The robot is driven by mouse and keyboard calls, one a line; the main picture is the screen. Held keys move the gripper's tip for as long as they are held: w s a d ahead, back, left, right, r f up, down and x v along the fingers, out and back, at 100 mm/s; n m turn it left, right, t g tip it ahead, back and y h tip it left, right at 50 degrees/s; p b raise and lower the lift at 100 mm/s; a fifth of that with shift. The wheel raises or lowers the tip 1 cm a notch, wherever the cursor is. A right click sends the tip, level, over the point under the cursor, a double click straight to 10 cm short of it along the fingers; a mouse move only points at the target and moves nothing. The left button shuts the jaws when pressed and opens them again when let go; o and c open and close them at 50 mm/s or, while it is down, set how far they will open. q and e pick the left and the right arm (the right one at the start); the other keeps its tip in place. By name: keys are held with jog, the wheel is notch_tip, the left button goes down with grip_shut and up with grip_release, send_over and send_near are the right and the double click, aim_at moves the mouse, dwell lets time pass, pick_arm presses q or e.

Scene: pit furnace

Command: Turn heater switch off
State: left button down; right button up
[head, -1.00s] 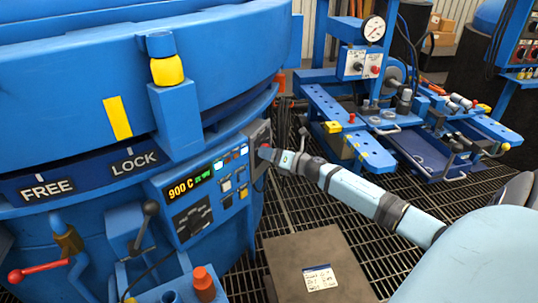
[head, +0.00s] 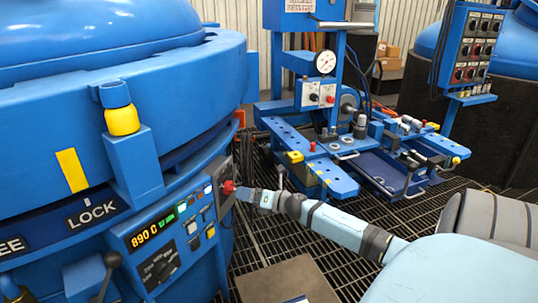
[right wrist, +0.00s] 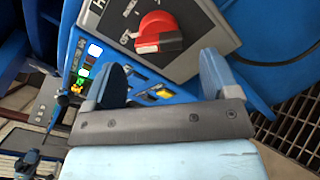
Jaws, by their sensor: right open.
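The heater switch is a red rotary knob (head: 228,187) on a grey plate at the right end of the blue furnace panel. In the right wrist view the red knob (right wrist: 158,32) is large, with a pale mark on its lower left end beside partly readable letters. My right gripper (head: 244,194) is just right of the knob. In the right wrist view its two fingers (right wrist: 163,78) stand apart with nothing between them, below the knob and apparently clear of it. My left gripper is not in view.
A blue workbench (head: 340,165) with a gauge stands behind my right arm. A brown box (head: 290,283) sits on the grated floor below the arm.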

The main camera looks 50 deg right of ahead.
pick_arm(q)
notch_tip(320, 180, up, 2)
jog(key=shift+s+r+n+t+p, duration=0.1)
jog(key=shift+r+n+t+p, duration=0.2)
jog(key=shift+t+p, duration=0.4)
pick_arm(e)
jog(key=v, duration=0.8)
jog(key=shift+s, duration=0.35)
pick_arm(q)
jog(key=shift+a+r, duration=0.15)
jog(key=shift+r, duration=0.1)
pick_arm(e)
jog(key=shift+d, duration=0.1)
